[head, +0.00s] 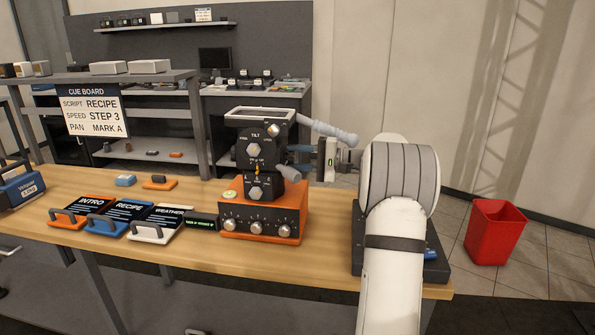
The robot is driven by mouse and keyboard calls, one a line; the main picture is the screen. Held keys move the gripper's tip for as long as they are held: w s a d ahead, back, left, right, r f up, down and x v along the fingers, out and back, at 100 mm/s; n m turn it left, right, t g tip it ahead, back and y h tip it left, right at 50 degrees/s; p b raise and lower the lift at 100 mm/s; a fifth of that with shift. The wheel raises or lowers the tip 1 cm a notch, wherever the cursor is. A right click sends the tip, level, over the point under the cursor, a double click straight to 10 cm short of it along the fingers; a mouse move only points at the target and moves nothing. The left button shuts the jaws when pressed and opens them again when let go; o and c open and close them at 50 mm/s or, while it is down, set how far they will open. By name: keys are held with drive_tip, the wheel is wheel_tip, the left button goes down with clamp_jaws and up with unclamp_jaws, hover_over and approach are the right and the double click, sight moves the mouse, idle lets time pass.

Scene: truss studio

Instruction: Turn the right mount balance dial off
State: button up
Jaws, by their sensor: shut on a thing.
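The mount (266,150) is a black camera head marked TILT, standing upright on an orange and black base box (262,222). My gripper (305,157) reaches in from the right at the mount's right side, level with its upper part. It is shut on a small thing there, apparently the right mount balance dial. The fingers and the mount hide that dial, so its setting cannot be read.
A grey handle (328,128) sticks out rightward from the mount's top, just above my gripper. Several cards, including INTRO (90,203), lie left of the base box on the wooden table (180,255). A red bin (492,235) stands on the floor at right.

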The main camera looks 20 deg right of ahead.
drive_tip(key=shift+f+n+b, duration=0.2)
drive_tip(key=shift+n+b, duration=0.45)
drive_tip(key=shift+n, duration=0.05)
drive_tip(key=shift+r, duration=0.1)
drive_tip(key=shift+s, duration=0.1)
drive_tip(key=o, duration=0.7)
drive_tip(key=v, duration=0.8)
